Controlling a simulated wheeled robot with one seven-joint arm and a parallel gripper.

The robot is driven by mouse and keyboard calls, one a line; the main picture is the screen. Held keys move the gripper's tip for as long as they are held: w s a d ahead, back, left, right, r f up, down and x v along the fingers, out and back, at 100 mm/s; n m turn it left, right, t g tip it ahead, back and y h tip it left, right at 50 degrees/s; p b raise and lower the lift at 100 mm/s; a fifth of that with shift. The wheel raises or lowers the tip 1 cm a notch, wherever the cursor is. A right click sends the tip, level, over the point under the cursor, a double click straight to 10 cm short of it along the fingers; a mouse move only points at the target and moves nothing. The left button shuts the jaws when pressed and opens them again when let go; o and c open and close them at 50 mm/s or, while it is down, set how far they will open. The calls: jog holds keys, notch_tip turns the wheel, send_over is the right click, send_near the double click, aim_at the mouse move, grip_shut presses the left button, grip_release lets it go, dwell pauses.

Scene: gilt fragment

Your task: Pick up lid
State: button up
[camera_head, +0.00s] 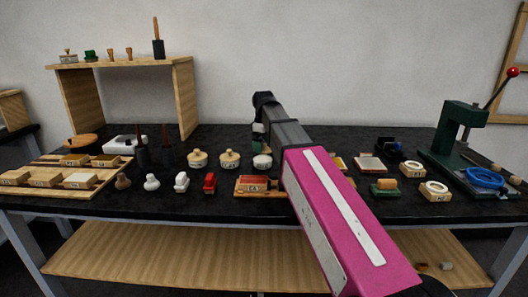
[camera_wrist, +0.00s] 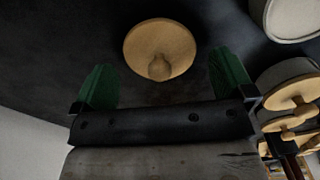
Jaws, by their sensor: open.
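A round wooden lid (camera_wrist: 148,38) with a small ball knob lies on the dark table in the wrist view, just beyond my gripper. My gripper (camera_wrist: 162,66) is open, with its two green fingers apart on the left and right of the knob in the picture. In the head view my gripper (camera_head: 259,141) is low over the back of the table, largely covered by my arm. I cannot make out this lid in the head view.
A white pot (camera_head: 262,162) stands near my gripper, with two wooden-lidded pots (camera_head: 229,159) (camera_head: 197,159) to its left. A wooden tray (camera_head: 252,186) sits in front. A green press (camera_head: 462,130) stands at the right. Bare table surrounds the lid's left side.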

jog(key=shift+f, duration=0.75)
jog(key=c, duration=0.9)
jog(key=shift+r, duration=0.2)
